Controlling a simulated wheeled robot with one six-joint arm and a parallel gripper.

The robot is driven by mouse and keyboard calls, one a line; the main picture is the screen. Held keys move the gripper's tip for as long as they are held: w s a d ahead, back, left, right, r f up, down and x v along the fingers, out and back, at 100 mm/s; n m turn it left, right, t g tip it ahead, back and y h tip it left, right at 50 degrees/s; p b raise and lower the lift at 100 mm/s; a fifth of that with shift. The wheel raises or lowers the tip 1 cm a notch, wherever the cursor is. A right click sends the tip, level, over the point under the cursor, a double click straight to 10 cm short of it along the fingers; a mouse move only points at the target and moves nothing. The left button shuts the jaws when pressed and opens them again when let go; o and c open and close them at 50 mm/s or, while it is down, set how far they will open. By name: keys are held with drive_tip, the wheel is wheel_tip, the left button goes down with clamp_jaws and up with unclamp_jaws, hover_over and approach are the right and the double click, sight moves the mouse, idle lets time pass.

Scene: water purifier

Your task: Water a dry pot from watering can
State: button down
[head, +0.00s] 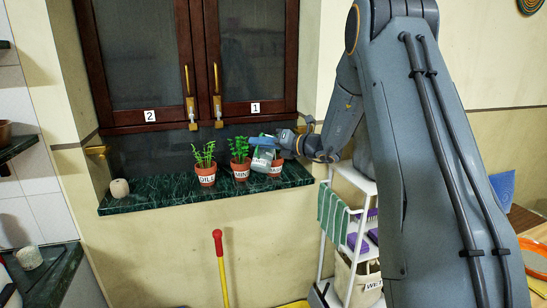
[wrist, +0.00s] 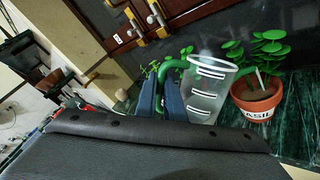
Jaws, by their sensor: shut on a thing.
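My gripper (head: 288,139) is shut on the watering can (head: 262,160) above the green ledge; its blue fingers (wrist: 161,102) close around the can's green handle in the wrist view. The can has a translucent body with dark and white bands (wrist: 207,90). Three labelled terracotta pots stand in a row: DILL (head: 206,177), MINT (head: 240,170) and BASIL (head: 277,168). The can and gripper partly hide BASIL in the head view. In the wrist view, the BASIL pot (wrist: 257,102) with round green leaves is just right of the can. I cannot tell which soil is dry.
The dark green marble ledge (head: 150,202) carries the pots and a small pale cylinder (head: 119,188) at its left end. Cabinet doors marked 2 (head: 150,116) and 1 (head: 255,108) are behind. A white cart (head: 352,180) stands right, below my arm.

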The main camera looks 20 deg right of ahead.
sight(253, 163)
drive_tip(key=shift+w+d+r+p, duration=0.15)
drive_tip(key=shift+r+p, duration=0.2)
idle(1.0)
drive_tip(key=s+f+b, duration=0.1)
drive_tip(key=b, duration=0.1)
drive_tip(key=a+f+n+b, duration=0.1)
drive_tip(key=f+b, duration=0.1)
drive_tip(key=s+a+f+n+b, duration=0.1)
drive_tip(key=b, duration=0.1)
drive_tip(key=shift+s+a+f+t+b, duration=0.2)
drive_tip(key=shift+s+f+t+b, duration=0.1)
drive_tip(key=shift+s+f+b, duration=0.1)
drive_tip(key=shift+s+a+f+n+b, duration=0.3)
drive_tip(key=shift+f+n+b, duration=0.15)
drive_tip(key=shift+b, duration=0.2)
drive_tip(key=shift+s+a+f+n+b, duration=0.15)
drive_tip(key=shift+s+f+n+b, duration=0.1)
drive_tip(key=shift+f+n+b, duration=0.25)
drive_tip(key=f+n+b, duration=0.1)
drive_tip(key=b, duration=0.1)
drive_tip(key=s+a+f+n+b, duration=0.1)
drive_tip(key=b, duration=0.2)
drive_tip(key=s+a+f+n+t+b, duration=0.1)
drive_tip(key=b, duration=0.2)
drive_tip(key=shift+s+n, duration=0.15)
drive_tip(key=shift+n, duration=0.2)
drive_tip(key=shift+s+r, duration=0.1)
